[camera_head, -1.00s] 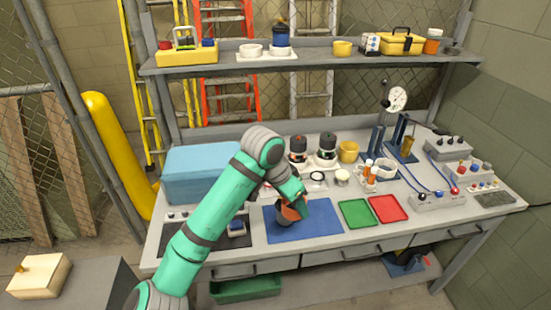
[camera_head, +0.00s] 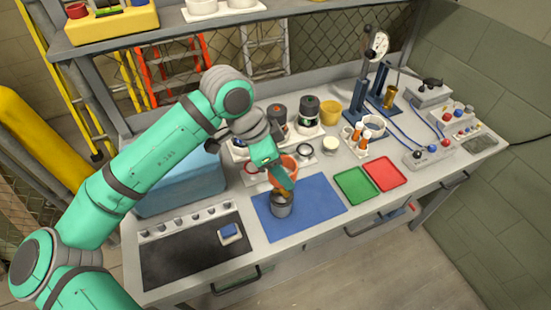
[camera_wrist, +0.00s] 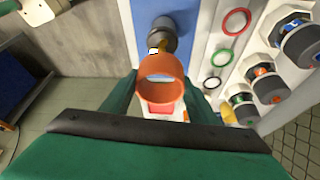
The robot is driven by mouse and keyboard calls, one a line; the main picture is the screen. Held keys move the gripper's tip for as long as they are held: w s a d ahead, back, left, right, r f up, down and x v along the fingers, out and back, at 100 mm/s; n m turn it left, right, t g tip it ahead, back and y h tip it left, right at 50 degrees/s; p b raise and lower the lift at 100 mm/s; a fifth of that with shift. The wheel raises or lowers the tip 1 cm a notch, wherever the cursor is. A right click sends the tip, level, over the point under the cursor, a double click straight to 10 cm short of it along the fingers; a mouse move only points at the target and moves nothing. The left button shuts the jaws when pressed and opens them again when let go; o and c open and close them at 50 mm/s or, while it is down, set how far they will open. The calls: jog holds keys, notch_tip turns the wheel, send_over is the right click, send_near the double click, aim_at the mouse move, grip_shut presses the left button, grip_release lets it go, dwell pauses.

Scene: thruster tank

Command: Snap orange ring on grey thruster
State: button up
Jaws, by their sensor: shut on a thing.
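My gripper (camera_head: 286,186) is shut on the orange ring (camera_head: 290,166), which shows between its green fingers in the wrist view (camera_wrist: 160,108). The grey thruster (camera_head: 282,208) stands on the blue mat (camera_head: 318,196). In the head view the ring is above and slightly behind the thruster, and a finger partly covers the thruster's top. In the wrist view the thruster (camera_wrist: 165,36) lies just beyond the ring, with a small yellow part at its near end. The ring looks apart from the thruster; the exact gap cannot be told.
Green (camera_head: 355,187) and red (camera_head: 384,174) trays lie right of the mat. Dark thrusters (camera_head: 307,112) stand behind. Red (camera_wrist: 236,21), green (camera_wrist: 223,57) and black rings lie nearby. A blue cooler (camera_head: 180,185) and a dark panel (camera_head: 195,250) are left.

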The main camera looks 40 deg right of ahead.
jog(key=shift+s+f, duration=0.15)
jog(key=shift+f, duration=1.8)
jog(key=shift+f, duration=2.25)
dwell(0.9)
dwell(0.3)
jog(key=o, duration=1.1)
jog(key=shift+a+r, duration=0.1)
jog(key=v, duration=1)
jog(key=shift+r, duration=0.3)
